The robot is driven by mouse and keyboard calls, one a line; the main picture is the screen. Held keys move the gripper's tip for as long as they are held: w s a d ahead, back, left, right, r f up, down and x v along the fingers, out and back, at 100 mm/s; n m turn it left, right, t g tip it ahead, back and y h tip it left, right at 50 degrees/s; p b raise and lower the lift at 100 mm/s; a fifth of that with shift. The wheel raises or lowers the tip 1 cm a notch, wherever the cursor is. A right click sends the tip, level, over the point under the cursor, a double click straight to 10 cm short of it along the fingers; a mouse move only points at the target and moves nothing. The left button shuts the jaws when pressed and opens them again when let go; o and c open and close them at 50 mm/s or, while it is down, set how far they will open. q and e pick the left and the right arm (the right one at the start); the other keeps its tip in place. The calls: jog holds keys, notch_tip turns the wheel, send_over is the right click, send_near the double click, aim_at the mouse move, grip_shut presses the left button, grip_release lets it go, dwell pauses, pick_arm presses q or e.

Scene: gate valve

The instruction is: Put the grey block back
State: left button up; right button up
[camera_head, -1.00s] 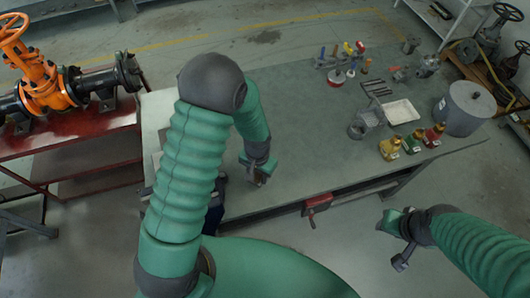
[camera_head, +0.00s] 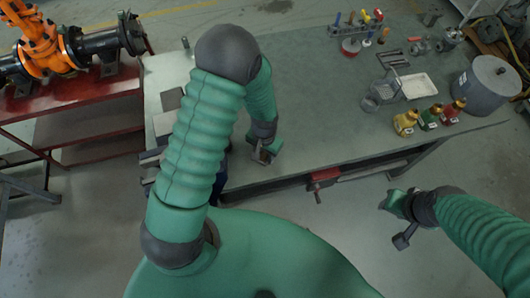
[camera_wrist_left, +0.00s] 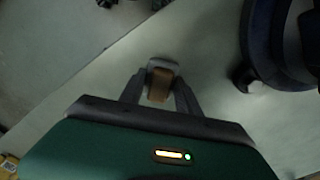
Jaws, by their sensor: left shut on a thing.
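My left gripper (camera_head: 264,156) is shut on a small block, low over the near part of the green-grey table (camera_head: 300,110). In the left wrist view the block (camera_wrist_left: 160,83) sits between the two fingers (camera_wrist_left: 160,95); its end looks grey and its facing side brown. Whether it touches the tabletop cannot be told. My right gripper (camera_head: 398,203) hangs beyond the table's front edge, over the floor, with nothing visible in it; its jaws are unclear.
A red-handled vise (camera_head: 323,178) is on the front edge. The table's middle is clear.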

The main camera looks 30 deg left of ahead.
aim_at(265, 154)
pick_arm(q)
jog(key=shift+d+f, duration=0.15)
jog(key=shift+d, duration=0.1)
jog(key=shift+a+f+b, duration=0.1)
jog(key=shift+f+b, duration=0.25)
jog(key=shift+b, duration=0.05)
jog(key=o, duration=1.4)
notch_tip(265, 154, up, 17)
jog(key=shift+s+r+n+t, duration=0.1)
jog(key=shift+s+r+t, duration=0.25)
jog(key=shift+s, duration=0.45)
jog(key=shift+s+r+n+t, duration=0.1)
jog(key=shift+s+r+t, duration=0.2)
jog(key=shift+s, duration=0.55)
jog(key=shift+s+r+n+t, duration=0.1)
jog(key=shift+s+r+t, duration=0.2)
jog(key=shift+s, duration=0.5)
